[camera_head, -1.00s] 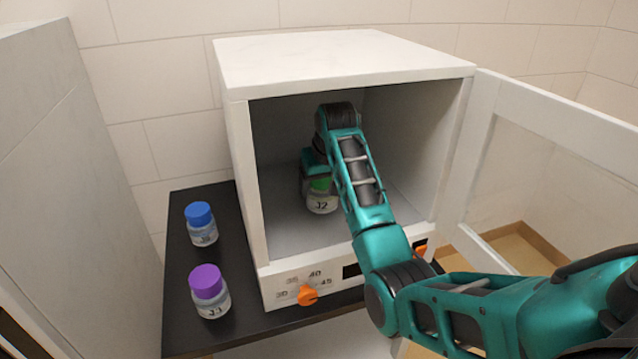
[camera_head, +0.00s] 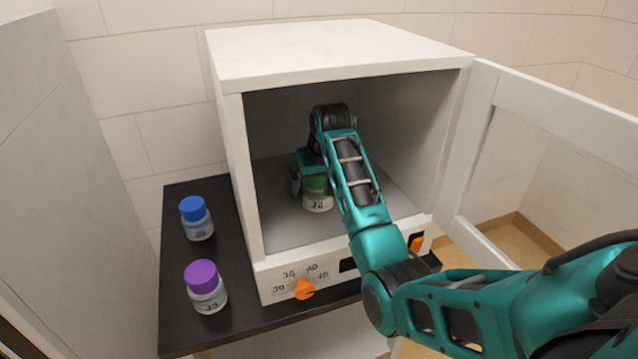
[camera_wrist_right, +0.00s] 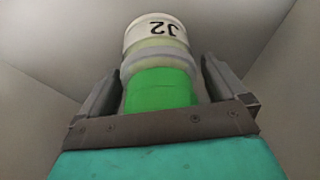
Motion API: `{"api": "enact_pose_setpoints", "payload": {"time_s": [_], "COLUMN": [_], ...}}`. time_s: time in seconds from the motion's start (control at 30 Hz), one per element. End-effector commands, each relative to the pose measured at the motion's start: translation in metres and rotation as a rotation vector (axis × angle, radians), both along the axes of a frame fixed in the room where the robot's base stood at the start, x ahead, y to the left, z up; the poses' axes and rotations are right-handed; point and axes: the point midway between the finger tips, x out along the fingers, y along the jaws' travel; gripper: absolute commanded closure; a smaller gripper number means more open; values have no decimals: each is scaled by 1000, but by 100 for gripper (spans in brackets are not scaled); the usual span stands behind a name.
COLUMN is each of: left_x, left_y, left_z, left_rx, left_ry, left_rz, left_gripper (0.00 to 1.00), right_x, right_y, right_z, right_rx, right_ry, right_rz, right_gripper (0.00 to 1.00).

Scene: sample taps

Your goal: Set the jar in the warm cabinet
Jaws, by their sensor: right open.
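A clear jar with a green lid and the label J2 (camera_head: 318,203) stands upright on the floor of the white cabinet (camera_head: 340,48). The cabinet door (camera_head: 480,150) is open to the right. My right gripper (camera_head: 312,182) is inside the cabinet, at the jar's lid. In the right wrist view the fingers (camera_wrist_right: 160,88) are open on both sides of the green lid, and the jar (camera_wrist_right: 157,38) is between them. Whether a finger touches the lid is hard to tell. My left gripper is not in view.
A jar with a blue lid (camera_head: 196,218) and a jar marked J3 with a purple lid (camera_head: 206,287) stand on the black table (camera_head: 180,330) left of the cabinet. An orange knob (camera_head: 305,289) and an orange switch (camera_head: 416,242) are on the cabinet front.

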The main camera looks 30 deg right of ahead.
Motion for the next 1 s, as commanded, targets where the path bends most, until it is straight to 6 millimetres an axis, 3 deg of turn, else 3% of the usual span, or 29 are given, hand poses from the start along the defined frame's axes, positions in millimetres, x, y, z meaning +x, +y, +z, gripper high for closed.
{"api": "enact_pose_setpoints", "payload": {"time_s": [0.17,0.37,0.87,1.0], "left_x": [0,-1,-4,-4], "left_y": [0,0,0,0], "left_z": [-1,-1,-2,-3], "left_rx": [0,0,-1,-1], "left_ry": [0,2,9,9], "left_rz": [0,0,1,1], "left_gripper": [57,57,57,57], "right_x": [-3,-20,-105,-109], "right_y": [1,4,27,28], "right_z": [15,56,49,54], "right_rx": [-1,-2,7,7], "right_ry": [-4,-8,-4,-26], "right_rz": [0,-1,1,-1], "right_gripper": [2,2,2,2]}}
